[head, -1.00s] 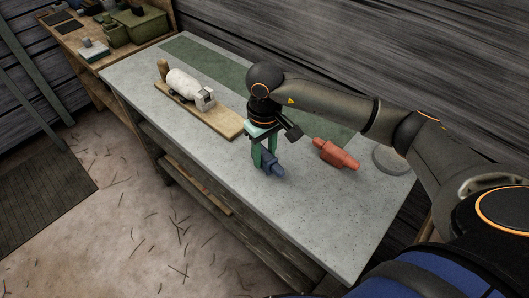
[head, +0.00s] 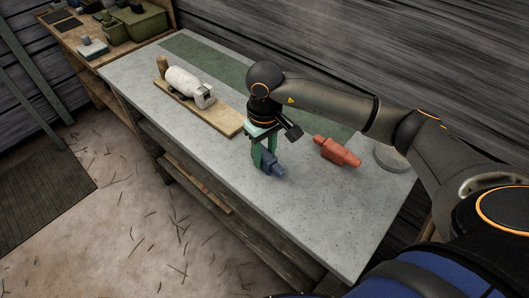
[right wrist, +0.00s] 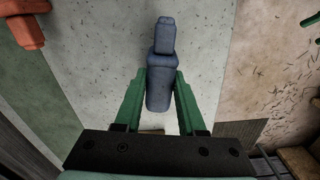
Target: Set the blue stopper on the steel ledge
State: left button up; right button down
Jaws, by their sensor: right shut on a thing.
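The blue stopper (head: 271,164) is held by my right gripper (head: 264,156) over the grey bench top, tilted in the head view. In the right wrist view the stopper (right wrist: 160,65) lies between the two green fingers, which are shut on its lower part. I cannot tell whether it touches the bench. No separate steel ledge can be made out; the grey bench top (head: 210,150) is the surface below. Green pieces cut off at the upper right edge of the right wrist view look like my left gripper's fingers (right wrist: 310,28); the head view does not show them.
A red stopper-like piece (head: 337,151) lies on the bench right of my gripper. A wooden board (head: 224,122) with a white object (head: 184,82) lies to the left. A round grey disc (head: 391,158) is at the right end. The bench's front part is clear.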

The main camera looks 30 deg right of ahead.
jog(key=shift+f, duration=0.15)
jog(key=shift+c, duration=2.1)
grip_release()
notch_tip(320, 180, up, 13)
jog(key=shift+f, duration=0.15)
